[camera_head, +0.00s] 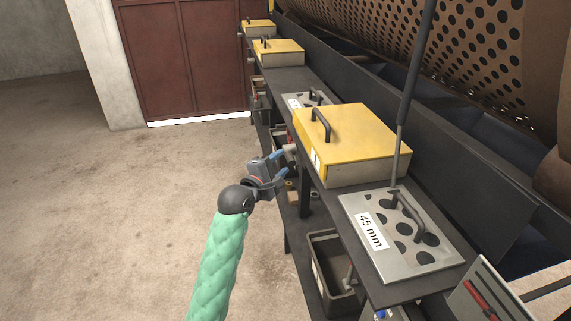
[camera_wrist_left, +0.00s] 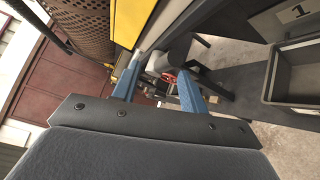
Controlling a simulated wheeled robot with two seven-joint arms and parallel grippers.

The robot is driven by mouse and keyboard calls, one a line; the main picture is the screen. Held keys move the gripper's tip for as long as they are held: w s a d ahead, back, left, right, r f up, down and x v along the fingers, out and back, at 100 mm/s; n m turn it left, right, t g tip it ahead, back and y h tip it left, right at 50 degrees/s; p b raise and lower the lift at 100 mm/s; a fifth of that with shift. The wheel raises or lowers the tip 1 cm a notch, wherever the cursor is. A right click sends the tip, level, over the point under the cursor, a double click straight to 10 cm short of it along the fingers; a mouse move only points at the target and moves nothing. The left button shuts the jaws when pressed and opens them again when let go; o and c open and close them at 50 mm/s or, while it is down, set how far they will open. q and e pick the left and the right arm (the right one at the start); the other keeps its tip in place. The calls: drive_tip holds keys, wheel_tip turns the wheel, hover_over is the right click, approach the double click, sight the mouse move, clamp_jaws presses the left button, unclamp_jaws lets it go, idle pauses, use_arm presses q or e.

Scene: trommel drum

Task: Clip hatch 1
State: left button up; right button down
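Hatch 1 is the yellow box (camera_head: 355,135) with a black handle and a "1" label on its near end, closed on the bench. Its yellow side also shows at the top of the left wrist view (camera_wrist_left: 133,18). A grey clip-like part (camera_head: 291,149) sticks out low on its left side; a grey rounded part (camera_wrist_left: 172,55) shows beyond the fingers in the left wrist view. My left gripper (camera_head: 282,165) is beside this part, its two blue fingers (camera_wrist_left: 158,88) apart with nothing clearly held. Whether a finger touches the part I cannot tell. My right gripper is out of view.
A grey perforated plate marked "45 mm" (camera_head: 375,245) lies in front of hatch 1, near a dark upright rod (camera_head: 410,85). Open bins (camera_head: 335,262) stand below the bench. More yellow boxes (camera_head: 278,52) sit farther back. The floor at left is clear.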

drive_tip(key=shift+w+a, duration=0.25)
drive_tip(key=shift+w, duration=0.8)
